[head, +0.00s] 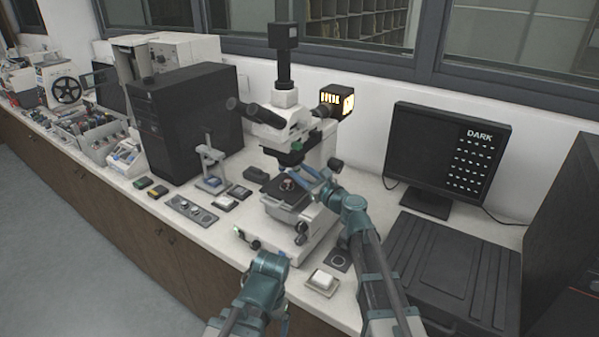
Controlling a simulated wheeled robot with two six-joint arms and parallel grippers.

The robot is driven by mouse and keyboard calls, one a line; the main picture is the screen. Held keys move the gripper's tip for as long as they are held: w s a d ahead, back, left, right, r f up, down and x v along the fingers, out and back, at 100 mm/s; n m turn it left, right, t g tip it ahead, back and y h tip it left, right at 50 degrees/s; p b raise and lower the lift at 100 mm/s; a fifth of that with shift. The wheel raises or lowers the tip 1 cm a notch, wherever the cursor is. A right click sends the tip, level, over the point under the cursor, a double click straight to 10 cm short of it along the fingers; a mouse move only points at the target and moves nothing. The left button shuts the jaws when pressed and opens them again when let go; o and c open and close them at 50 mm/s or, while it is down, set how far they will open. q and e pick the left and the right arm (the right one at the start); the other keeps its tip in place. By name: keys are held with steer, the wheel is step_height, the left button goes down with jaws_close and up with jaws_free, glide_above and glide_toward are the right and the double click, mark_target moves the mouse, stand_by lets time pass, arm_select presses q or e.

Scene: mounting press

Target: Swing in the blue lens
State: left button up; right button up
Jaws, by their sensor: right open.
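A white microscope (312,160) stands in the middle of the bench. Its dark lens turret (284,157) hangs under the head, above the black stage (287,193). A small round reddish sample (288,184) sits on the stage. I cannot make out a blue lens apart from the light blue fingers of my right gripper. My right gripper (314,180) is open beside the turret and just right of the stage; whether it touches anything is unclear. My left gripper (268,264) is low in front of the microscope base; its fingers are hard to make out.
A monitor (446,150) reading DARK stands at the right, behind a black ribbed case (455,270). A black computer tower (185,120) stands left of the microscope. A white button box (322,281) lies at the front edge. Small items crowd the bench at left.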

steer(key=shift+w+a, duration=0.25)
steer(key=shift+w, duration=0.1)
jaws_close()
steer(key=shift+d, duration=0.1)
steer(key=n+g+y+p, duration=0.1)
steer(key=n+g+y, duration=0.1)
steer(key=w+d+n+g+p, duration=0.1)
steer(key=shift+d+r+g+y+p, duration=0.1)
steer(key=shift+r+g+y+p, duration=0.25)
steer(key=shift+r+g+y, duration=0.05)
steer(key=n+g, duration=0.1)
steer(key=n+g+y+p, duration=0.1)
steer(key=w+d+n+g+p, duration=0.1)
steer(key=g, duration=0.1)
steer(key=shift+r+y, duration=0.15)
steer(key=shift+y, duration=0.15)
steer(key=shift+n+g+p, duration=0.3)
steer(key=shift+n+g, duration=0.3)
steer(key=shift+g, duration=0.2)
